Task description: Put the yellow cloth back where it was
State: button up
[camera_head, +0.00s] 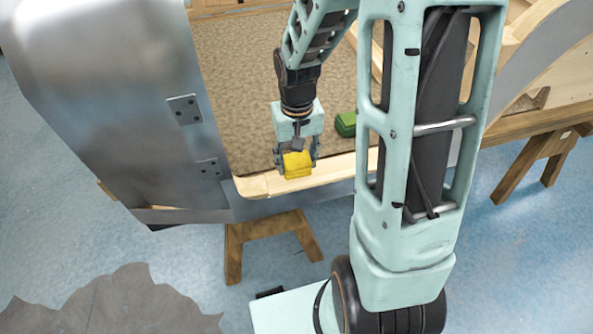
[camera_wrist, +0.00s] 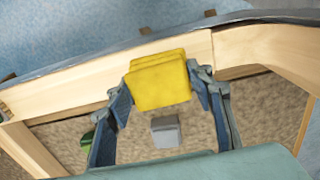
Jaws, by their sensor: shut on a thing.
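The yellow cloth (camera_head: 298,165) is a small folded block. It also shows in the wrist view (camera_wrist: 160,82), between the two fingertips. My gripper (camera_head: 297,160) is shut on it, with one finger on each side. In the head view the cloth is over or at the pale wooden sill of the frame (camera_head: 345,164); whether it touches the wood I cannot tell. The wrist view shows the sill (camera_wrist: 70,90) behind the cloth.
A green block-like thing (camera_head: 346,124) lies on the brown textured floor (camera_head: 240,80) inside the frame, right of my gripper. A grey metal panel (camera_head: 110,90) stands at the left. A wooden trestle (camera_head: 268,230) is below the sill. A grey block (camera_wrist: 165,132) shows in the wrist view.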

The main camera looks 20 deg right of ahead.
aim_at(296, 169)
jog(key=shift+w+f+b, duration=0.1)
jog(key=shift+f+b, duration=0.85)
jog(key=shift+f, duration=0.7)
jog(key=shift+f, duration=0.1)
jog(key=shift+f, duration=0.15)
jog(key=o, duration=1.1)
notch_tip(296, 169, up, 13)
jog(key=shift+f+p, duration=0.2)
jog(key=shift+p, duration=0.85)
